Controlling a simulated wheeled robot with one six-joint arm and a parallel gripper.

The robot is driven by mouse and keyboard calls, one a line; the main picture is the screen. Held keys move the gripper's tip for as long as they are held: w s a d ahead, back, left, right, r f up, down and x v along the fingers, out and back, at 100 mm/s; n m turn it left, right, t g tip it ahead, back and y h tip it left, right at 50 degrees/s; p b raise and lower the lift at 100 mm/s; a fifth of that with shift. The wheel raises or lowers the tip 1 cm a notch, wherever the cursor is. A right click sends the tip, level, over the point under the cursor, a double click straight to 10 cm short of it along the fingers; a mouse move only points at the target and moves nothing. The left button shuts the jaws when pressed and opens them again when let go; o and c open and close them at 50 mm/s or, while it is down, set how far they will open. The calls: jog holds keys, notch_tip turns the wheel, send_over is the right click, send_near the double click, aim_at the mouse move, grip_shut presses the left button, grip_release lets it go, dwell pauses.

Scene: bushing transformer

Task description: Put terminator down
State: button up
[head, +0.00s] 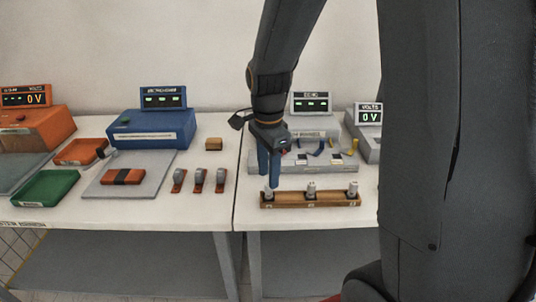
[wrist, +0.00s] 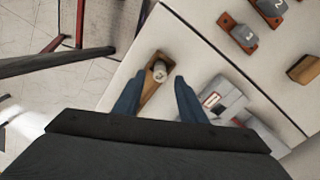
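A wooden rack (head: 330,201) lies near the front of the right table and holds three grey terminators. One stands at its left end (head: 268,192), one in the middle (head: 311,189) and one at the right (head: 352,189). My gripper (head: 269,183) points down over the left end of the rack, its blue fingertips close to the left terminator. In the wrist view my gripper (wrist: 159,76) has its fingers spread apart, with gaps on both sides of a grey terminator (wrist: 159,71) seated in the wooden rack (wrist: 149,91). The gripper appears empty.
Behind the rack stands a grey device (head: 312,128) with a display. Left of the gap between tables are several red-based grey pieces (head: 199,181), a small wooden block (head: 214,144), a blue box (head: 150,129) and a green tray (head: 45,188).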

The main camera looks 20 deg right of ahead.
notch_tip(320, 180, up, 7)
jog(key=b, duration=0.1)
jog(key=s+f+n+t, duration=0.1)
jog(key=s+f+n, duration=0.7)
jog(key=n, duration=0.8)
jog(key=shift+s+f+t, duration=0.3)
jog(key=shift+s, duration=0.4)
